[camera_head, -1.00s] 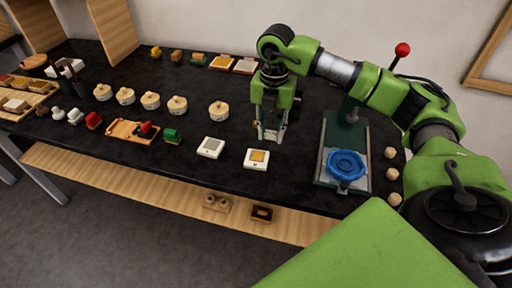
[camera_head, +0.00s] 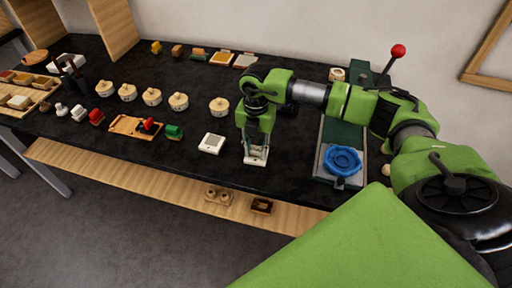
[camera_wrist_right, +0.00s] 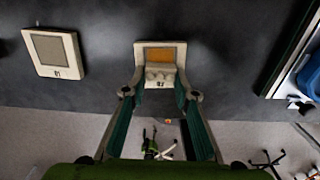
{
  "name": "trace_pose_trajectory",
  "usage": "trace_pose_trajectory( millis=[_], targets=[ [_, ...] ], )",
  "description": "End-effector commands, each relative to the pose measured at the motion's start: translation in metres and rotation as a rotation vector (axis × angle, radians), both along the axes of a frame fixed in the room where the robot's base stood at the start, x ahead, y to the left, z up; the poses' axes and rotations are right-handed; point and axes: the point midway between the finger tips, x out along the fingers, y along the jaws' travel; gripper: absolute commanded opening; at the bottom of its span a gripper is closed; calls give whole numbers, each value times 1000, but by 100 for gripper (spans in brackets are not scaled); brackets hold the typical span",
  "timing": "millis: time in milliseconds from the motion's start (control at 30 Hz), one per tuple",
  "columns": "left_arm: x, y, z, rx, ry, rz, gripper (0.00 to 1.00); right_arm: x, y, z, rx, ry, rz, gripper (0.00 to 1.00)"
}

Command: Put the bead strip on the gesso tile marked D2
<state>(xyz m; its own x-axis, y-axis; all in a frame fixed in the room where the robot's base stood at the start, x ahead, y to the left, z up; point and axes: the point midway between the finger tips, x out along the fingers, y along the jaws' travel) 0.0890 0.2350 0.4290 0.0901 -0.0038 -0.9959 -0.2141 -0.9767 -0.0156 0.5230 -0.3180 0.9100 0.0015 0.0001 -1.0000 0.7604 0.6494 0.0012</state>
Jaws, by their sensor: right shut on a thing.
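The gesso tile marked D2 (camera_wrist_right: 160,50) is pale with a gold-orange square and lies under my right gripper. It also shows in the head view, partly hidden by the fingers. My right gripper (camera_wrist_right: 160,76) is shut on the bead strip (camera_wrist_right: 160,72), a short pale piece with rounded bumps. The strip lies across the front half of the tile in the wrist view, just behind the tile's mark. I cannot tell whether it touches the tile. In the head view my right gripper (camera_head: 256,157) hides most of the strip. My left gripper is out of view.
A second pale tile (camera_head: 211,143) with a grey square lies to the left; it also shows in the wrist view (camera_wrist_right: 54,52). A device with a blue handwheel (camera_head: 342,161) stands to the right. Several round pale pots (camera_head: 178,101) stand behind left. The table's front edge is close.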

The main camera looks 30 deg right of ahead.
Motion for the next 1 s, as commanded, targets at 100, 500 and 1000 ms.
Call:
trace_pose_trajectory(
  millis=[100,500,1000],
  targets=[
    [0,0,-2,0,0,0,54,0,0,-2,0,0,0,37],
    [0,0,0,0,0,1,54,0,0,1,0,0,-1,44],
    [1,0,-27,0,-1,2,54,1,0,87,0,-5,0,44]
  ],
)
